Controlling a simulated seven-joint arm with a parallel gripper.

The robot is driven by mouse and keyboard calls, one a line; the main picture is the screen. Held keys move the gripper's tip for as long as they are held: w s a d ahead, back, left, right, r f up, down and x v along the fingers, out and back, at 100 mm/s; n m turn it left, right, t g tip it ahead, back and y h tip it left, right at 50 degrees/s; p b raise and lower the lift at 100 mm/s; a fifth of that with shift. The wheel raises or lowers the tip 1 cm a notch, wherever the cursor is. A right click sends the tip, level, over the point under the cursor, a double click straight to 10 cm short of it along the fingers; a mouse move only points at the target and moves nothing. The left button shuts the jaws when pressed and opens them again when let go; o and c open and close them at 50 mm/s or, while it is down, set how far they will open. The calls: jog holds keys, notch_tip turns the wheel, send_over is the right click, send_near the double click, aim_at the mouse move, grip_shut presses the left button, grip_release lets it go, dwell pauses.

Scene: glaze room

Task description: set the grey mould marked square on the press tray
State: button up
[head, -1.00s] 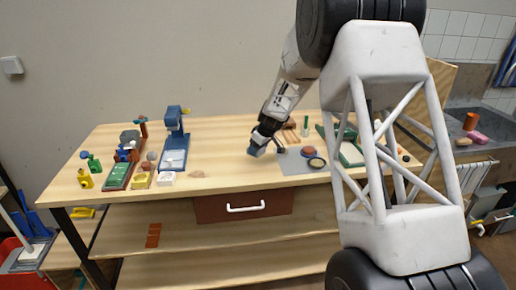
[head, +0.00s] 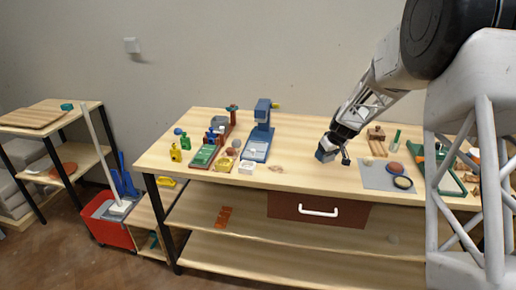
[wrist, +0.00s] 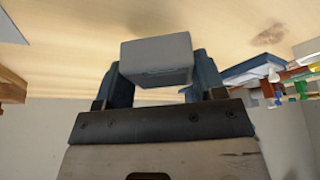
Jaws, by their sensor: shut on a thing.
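My gripper (head: 330,152) is above the bench, between the blue press and a grey sheet. In the wrist view my gripper (wrist: 158,75) has its two blue-grey fingers closed on the sides of a pale grey block (wrist: 157,58), which looks like the grey mould. No square mark is readable on the faces I see. In the head view the block is too small to tell from the fingers. The blue press (head: 263,120) stands left of my gripper, with a flat blue base tray (head: 256,150) in front of its column.
A yellow mould (head: 224,165) and a white mould (head: 247,167) stand in front of the press. The grey sheet (head: 373,177) holds round pieces. Bench between press and gripper is mostly clear.

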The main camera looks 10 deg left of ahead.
jog(key=s+a+r+m+h, duration=0.1)
jog(key=s+a+m, duration=0.2)
jog(key=a, duration=0.9)
jog(key=s+a+r+m+t+h, duration=0.1)
jog(key=s+a+m, duration=0.2)
jog(key=a, duration=0.9)
jog(key=shift+s+a+r+m+h, duration=0.2)
jog(key=shift+s+m+h, duration=0.1)
jog(key=shift+m, duration=0.3)
jog(key=shift+w, duration=0.1)
jog(key=shift+w+a+f, duration=0.25)
jog(key=shift+w+a, duration=0.7)
jog(key=shift+w, duration=1.5)
jog(key=shift+w+a+f, duration=0.25)
jog(key=shift+w+a, duration=0.75)
jog(key=shift+w, duration=1.5)
jog(key=shift+w+a+f, duration=0.25)
jog(key=shift+w+a, duration=0.7)
jog(key=shift+w, duration=1.5)
jog(key=shift+f, duration=0.15)
jog(key=shift+f, duration=1.65)
